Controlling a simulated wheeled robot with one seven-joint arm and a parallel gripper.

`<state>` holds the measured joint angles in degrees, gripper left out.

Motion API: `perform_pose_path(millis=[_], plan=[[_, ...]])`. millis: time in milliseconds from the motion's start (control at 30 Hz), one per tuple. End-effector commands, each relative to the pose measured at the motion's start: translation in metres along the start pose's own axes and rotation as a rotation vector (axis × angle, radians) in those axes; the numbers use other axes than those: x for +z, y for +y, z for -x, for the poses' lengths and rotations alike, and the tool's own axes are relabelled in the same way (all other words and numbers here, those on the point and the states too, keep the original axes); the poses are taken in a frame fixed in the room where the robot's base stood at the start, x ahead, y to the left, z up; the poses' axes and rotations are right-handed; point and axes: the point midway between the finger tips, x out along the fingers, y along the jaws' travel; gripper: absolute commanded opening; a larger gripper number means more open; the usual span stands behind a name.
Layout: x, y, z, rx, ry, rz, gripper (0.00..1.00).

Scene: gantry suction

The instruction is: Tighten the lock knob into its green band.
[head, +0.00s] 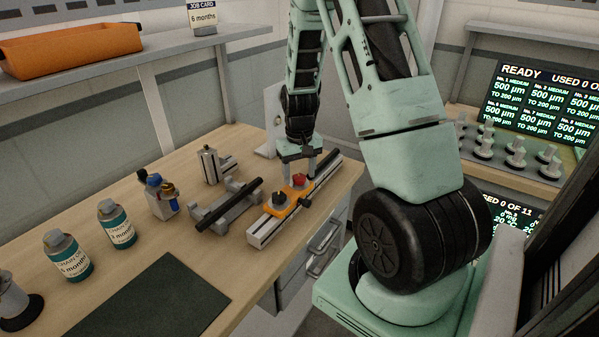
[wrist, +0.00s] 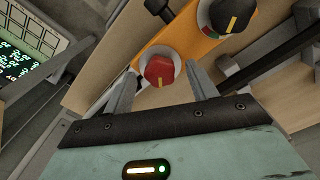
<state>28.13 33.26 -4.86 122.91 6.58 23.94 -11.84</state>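An orange plate (head: 271,211) sits on a pale slotted rail on the workbench; the plate also shows in the wrist view (wrist: 195,45). It carries a red knob (wrist: 158,68) with a yellow mark and a pale ring, and a black knob (wrist: 231,16) with a yellow line. The black knob's ring shows red and green parts. No label shows which is the lock knob. My gripper (wrist: 160,72) is open, its two fingers on either side of the red knob with gaps showing. In the head view the red knob (head: 299,180) is between my fingertips.
A grey stand with a black bar (head: 229,206) lies left of the rail. An upright metal cylinder (head: 210,165) stands behind. The bench's front edge is close to the rail.

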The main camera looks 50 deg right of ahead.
Motion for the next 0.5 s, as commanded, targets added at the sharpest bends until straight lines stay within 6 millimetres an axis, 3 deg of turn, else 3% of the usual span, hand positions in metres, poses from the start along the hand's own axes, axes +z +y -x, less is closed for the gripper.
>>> perform_pose_path(millis=[267,500], plan=[[0.000,0.000,0.003,0.000,0.000,0.001,0.57],[-0.001,0.000,0.041,0.000,0.006,0.003,0.57]])
